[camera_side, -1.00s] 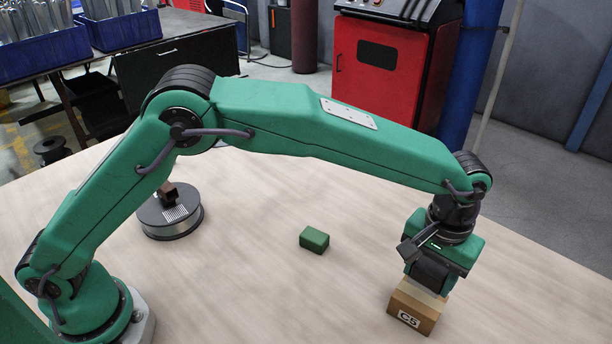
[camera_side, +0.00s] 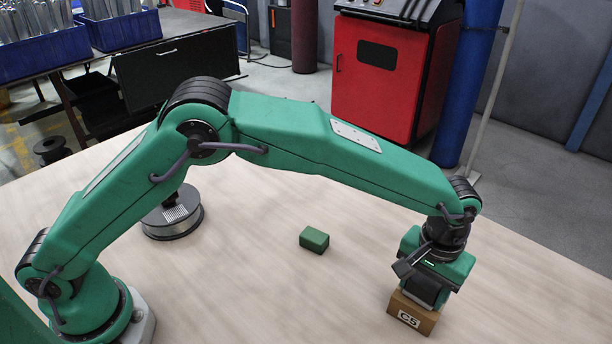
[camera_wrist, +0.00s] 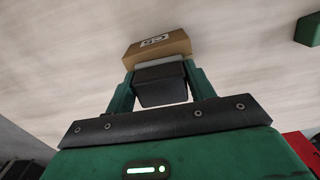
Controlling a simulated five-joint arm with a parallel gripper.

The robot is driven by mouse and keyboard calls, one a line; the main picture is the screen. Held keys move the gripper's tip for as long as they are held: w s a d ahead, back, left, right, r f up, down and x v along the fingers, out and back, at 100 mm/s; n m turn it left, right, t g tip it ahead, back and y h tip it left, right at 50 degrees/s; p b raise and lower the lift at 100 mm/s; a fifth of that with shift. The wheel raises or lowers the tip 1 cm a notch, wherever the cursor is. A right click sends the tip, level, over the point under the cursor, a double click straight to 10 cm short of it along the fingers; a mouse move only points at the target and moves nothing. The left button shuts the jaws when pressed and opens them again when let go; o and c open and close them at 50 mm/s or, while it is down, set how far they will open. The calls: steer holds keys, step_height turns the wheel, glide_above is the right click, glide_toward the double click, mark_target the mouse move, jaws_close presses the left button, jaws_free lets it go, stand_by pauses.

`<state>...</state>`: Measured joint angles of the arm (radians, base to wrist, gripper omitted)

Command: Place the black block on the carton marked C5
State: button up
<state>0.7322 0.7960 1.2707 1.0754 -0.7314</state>
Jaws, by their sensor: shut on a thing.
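The carton marked C5 (camera_side: 412,314) is a brown box with a white C5 label, standing on the table at the right. It also shows at the top of the wrist view (camera_wrist: 158,45). My gripper (camera_side: 425,290) points down directly over it. In the wrist view my gripper (camera_wrist: 160,88) is shut on the black block (camera_wrist: 163,86), with one green finger on each side. The block is at or just above the carton's top; I cannot tell whether they touch. A pale strip of carton top shows beside the block.
A green block (camera_side: 314,239) lies on the table left of the carton. A round dark and silver pedestal (camera_side: 172,215) stands near my arm. The table between is clear. A red cabinet (camera_side: 380,75) stands on the floor behind the table.

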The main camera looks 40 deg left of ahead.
mark_target(425, 283)
steer(key=shift+f, duration=0.1)
steer(key=o, duration=1)
step_height(425, 283, up, 12)
stand_by(0.7)
